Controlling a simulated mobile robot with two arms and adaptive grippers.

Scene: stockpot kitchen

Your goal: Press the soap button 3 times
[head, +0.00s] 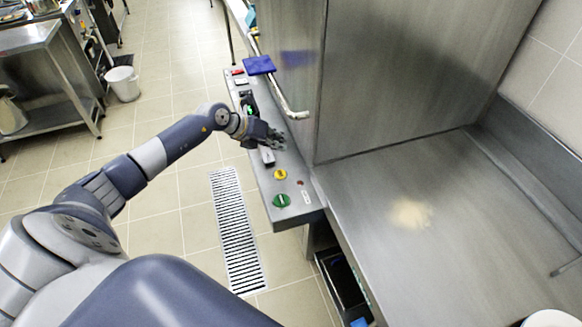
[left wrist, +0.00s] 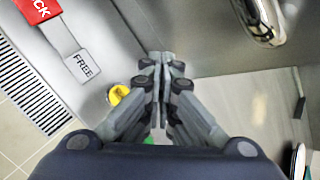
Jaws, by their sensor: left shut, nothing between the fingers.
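A metal control panel (head: 268,185) runs along the front of the steel machine. On it are a yellow button (head: 280,174), a green round control (head: 281,200) and a small red dot (head: 300,183). I cannot read which one is for soap. My left gripper (head: 274,138) is shut and empty, over the panel behind the yellow button. In the left wrist view the yellow button (left wrist: 119,94) shows left of the shut fingers (left wrist: 162,60), apart from them. A bit of the green control (left wrist: 149,141) shows behind the fingers. My right gripper is not in view.
A bent metal handle (head: 293,108) and a blue flat thing (head: 258,65) are beyond my gripper. In the wrist view a FREE label (left wrist: 84,66) and a red label (left wrist: 38,8) lie on the panel. The steel worktop (head: 385,225) at right is mostly clear.

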